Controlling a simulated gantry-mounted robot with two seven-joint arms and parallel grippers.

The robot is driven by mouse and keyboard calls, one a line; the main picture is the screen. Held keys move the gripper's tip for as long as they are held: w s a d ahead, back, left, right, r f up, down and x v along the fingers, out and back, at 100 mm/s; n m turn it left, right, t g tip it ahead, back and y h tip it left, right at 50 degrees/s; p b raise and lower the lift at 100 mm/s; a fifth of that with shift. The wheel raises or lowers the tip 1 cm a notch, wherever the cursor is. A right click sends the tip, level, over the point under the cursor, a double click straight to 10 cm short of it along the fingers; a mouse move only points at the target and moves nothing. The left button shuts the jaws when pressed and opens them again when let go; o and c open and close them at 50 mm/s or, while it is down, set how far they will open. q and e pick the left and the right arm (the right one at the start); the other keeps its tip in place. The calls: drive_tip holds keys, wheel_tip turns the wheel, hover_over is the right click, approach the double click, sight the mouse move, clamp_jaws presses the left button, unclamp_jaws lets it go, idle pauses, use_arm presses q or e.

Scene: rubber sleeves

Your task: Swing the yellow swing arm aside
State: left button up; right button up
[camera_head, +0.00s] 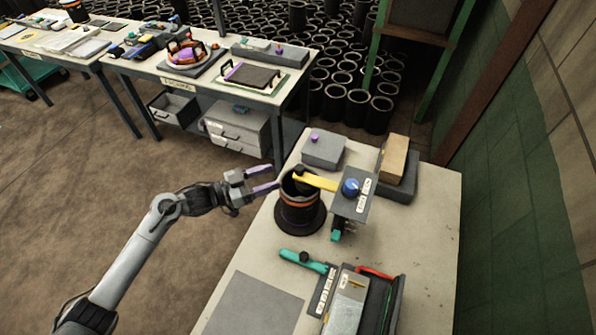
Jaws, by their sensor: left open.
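The yellow swing arm (318,181) reaches left from a grey post unit with a blue knob (350,187). Its dark tip lies over the mouth of a black rubber sleeve (299,205) with an orange band, which stands upright on the table. My left gripper (262,180) comes in from the left. Its fingers are apart and empty, just left of the sleeve's top and short of the yellow arm. No contact with the arm shows. My right gripper is not in view.
The pale table (425,235) also holds a grey box with a purple knob (323,150), a brown block (393,157), a teal-handled tool (303,261) and a tool tray (385,290). A second workbench (140,62) stands behind, and many black sleeves cover the floor.

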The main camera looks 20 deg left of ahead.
sight(300, 167)
use_arm(q)
drive_tip(key=x, duration=1)
drive_tip(key=shift+p, duration=0.3)
clamp_jaws()
